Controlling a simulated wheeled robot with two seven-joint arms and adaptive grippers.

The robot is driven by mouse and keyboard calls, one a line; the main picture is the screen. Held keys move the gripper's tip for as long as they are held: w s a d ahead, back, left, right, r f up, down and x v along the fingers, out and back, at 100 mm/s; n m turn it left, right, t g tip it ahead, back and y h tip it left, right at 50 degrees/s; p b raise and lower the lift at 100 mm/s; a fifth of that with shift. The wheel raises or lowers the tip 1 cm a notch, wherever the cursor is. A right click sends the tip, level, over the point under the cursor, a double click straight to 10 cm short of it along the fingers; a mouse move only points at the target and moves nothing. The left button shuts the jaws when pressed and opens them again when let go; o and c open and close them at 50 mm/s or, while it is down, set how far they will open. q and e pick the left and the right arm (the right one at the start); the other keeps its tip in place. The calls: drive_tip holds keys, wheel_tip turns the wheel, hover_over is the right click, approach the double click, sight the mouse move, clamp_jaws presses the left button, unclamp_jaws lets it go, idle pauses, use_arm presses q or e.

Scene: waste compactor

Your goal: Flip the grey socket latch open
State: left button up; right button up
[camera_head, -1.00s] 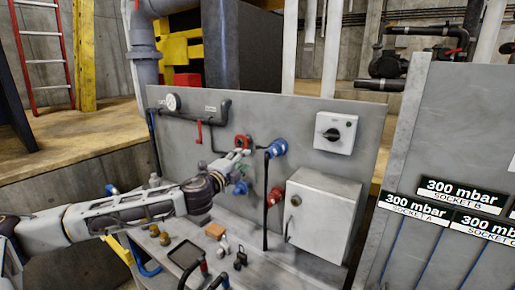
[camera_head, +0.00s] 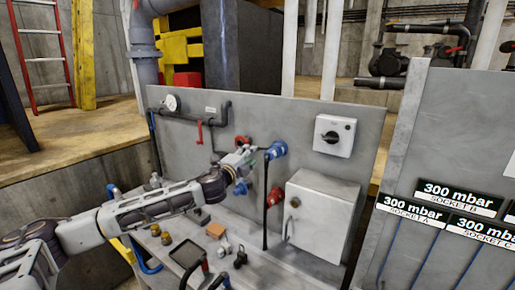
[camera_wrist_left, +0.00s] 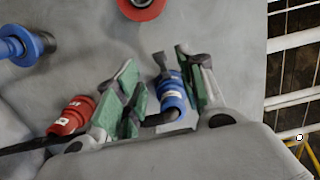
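My left gripper (camera_head: 249,152) is at the upright grey panel, just left of the blue plug (camera_head: 277,149) with its black cable. In the left wrist view, the green-padded fingers of this gripper (camera_wrist_left: 160,82) are apart. The blue plug (camera_wrist_left: 172,95) shows in the gap between them. A small dark grey piece, which looks like the socket latch (camera_wrist_left: 160,62), stands at the top of this plug. I cannot tell whether a finger touches it. My right gripper is not in view.
A red socket (camera_head: 243,141), a blue socket (camera_head: 240,187) and a red plug (camera_head: 275,195) are close by on the panel. A grey box (camera_head: 318,215) and a rotary switch (camera_head: 335,135) are to the right. Small parts and a dark tray (camera_head: 187,254) lie on the bench below.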

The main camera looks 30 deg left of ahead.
sight(262, 148)
use_arm(q)
drive_tip(key=shift+w+p, duration=1.2)
drive_tip(key=shift+w, duration=2.7)
drive_tip(key=shift+c, duration=0.5)
clamp_jaws()
